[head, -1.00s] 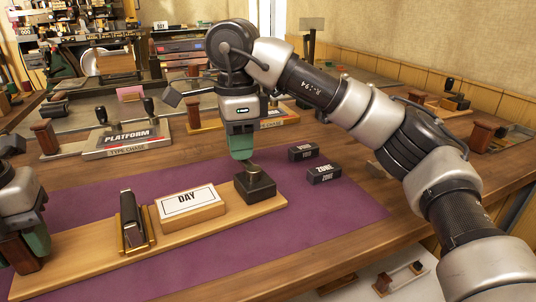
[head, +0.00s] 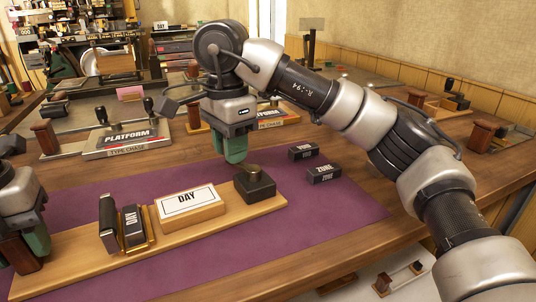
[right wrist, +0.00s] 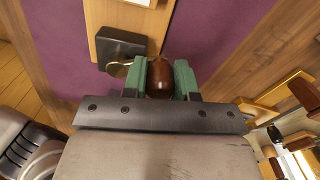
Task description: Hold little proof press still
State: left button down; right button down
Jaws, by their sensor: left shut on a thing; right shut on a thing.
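The little proof press is a long wooden board (head: 110,268) on the purple mat. A brown block stands at its left end, a dark cam block (head: 254,186) at its right end. Between them are a dark upright plate (head: 107,222), a black DAY type block (head: 132,226) in a brass holder, and a wooden block with a DAY card (head: 188,203). My left gripper (head: 38,240), partly cut off, is shut on the brown block (head: 22,256). My right gripper (head: 233,149) is behind the cam block, shut on a brown knob (right wrist: 160,78), seen in the right wrist view.
Two black ZONE type blocks (head: 323,173) lie on the purple mat (head: 335,208) right of the press. A PLATFORM type chase (head: 125,140) stands behind on the table. The front of the mat is clear.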

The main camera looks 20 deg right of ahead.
jog(key=c, duration=0.7)
grip_release()
jog(key=shift+r, duration=0.15)
jog(key=shift+r, duration=2.85)
jog(key=shift+r, duration=2.5)
jog(key=shift+r, duration=0.1)
jog(key=shift+r, duration=3.65)
